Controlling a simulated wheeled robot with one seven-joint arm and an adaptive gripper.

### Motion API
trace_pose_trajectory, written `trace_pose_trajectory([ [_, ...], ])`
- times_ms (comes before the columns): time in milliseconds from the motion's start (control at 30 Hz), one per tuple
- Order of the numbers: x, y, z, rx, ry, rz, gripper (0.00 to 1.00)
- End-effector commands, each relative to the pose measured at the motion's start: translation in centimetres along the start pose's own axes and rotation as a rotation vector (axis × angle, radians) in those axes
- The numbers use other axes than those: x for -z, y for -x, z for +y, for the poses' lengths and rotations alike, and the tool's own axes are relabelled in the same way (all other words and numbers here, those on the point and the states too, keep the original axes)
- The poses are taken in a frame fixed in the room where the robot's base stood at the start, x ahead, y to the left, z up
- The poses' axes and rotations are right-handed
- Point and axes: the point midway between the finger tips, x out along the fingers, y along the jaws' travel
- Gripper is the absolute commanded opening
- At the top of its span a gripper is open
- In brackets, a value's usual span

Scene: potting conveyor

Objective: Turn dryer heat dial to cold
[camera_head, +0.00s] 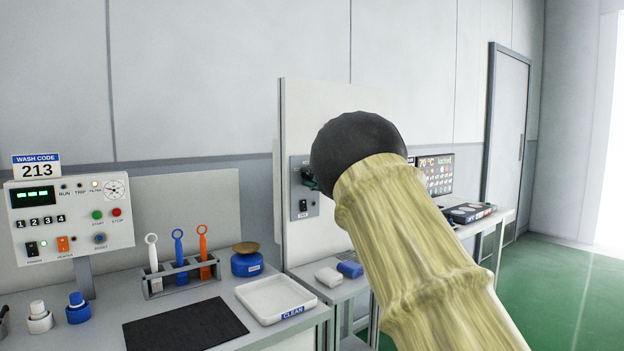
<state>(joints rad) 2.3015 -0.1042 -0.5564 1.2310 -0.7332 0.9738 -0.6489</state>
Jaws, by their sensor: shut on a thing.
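A grey control panel (297,199) is fixed to the upright board behind the bench. A small black switch (303,206) with a label sits on its lower part. My gripper (309,178) shows only as a small dark piece at the upper part of this panel, shut on the heat dial there. The dial itself is hidden by the gripper and my arm, so I cannot read its setting. My arm, with a beige sleeve and a black rounded joint, covers the right side of the panel.
A white block (329,277) and a blue block (350,269) lie below the panel. A screen (438,174) stands behind my arm. Green floor is clear at right.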

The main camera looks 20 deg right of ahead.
Motion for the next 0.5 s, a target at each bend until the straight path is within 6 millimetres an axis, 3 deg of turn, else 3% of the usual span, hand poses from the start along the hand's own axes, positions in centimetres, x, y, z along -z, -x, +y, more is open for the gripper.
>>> trace_pose_trajectory([
  [167,0.07,0.00,-0.27,0.003,-0.001,0.001,0.07],
  [200,0.08,0.00,-0.28,0.003,-0.001,0.001,0.37],
  [300,0.06,0.00,-0.24,0.003,-0.001,0.001,0.54],
  [500,0.04,0.00,-0.13,0.001,-0.001,0.001,0.54],
])
